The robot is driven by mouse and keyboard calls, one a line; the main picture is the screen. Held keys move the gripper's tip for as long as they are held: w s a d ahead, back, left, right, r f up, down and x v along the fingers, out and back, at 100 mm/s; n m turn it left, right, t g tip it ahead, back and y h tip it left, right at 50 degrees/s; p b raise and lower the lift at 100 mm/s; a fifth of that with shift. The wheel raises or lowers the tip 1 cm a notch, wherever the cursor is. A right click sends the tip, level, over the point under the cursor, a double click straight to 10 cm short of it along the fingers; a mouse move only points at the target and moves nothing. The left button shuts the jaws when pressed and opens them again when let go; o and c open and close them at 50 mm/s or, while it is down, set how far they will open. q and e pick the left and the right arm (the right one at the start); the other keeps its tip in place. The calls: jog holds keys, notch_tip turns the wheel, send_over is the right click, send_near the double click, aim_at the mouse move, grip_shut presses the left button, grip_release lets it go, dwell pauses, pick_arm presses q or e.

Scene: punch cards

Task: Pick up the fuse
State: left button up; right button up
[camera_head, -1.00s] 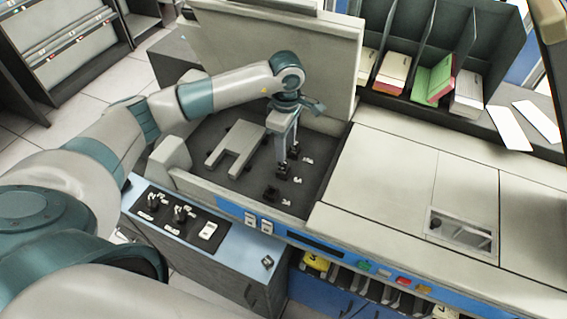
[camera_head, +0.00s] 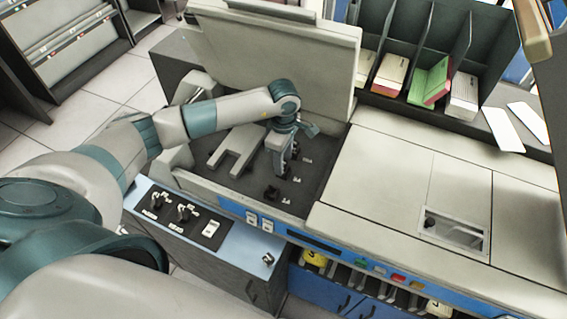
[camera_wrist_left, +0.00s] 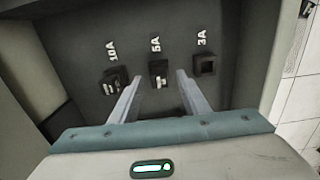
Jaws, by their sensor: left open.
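In the left wrist view, three dark sockets sit in a row on a dark panel. The 10A socket (camera_wrist_left: 115,78) and the 5A socket (camera_wrist_left: 158,74) each hold something with a pale part. The 3A socket (camera_wrist_left: 204,65) looks like an empty square opening. The fuse appears to be the small piece in the 5A socket, but it is too small to be certain. My left gripper (camera_wrist_left: 158,84) is open, its fingers on either side of the 5A socket, with nothing gripped. In the head view my left gripper (camera_head: 281,166) is low over the panel and partly hides the sockets.
The raised lid (camera_head: 280,50) stands behind the bay. A pale forked block (camera_head: 237,150) lies left of the gripper. A switch panel (camera_head: 180,212) is at the front left. The flat machine top (camera_head: 400,170) to the right is clear.

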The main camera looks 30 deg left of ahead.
pick_arm(q)
jog(key=shift+f, duration=0.2)
dwell(0.3)
grip_shut()
jog(key=shift+r, duration=0.1)
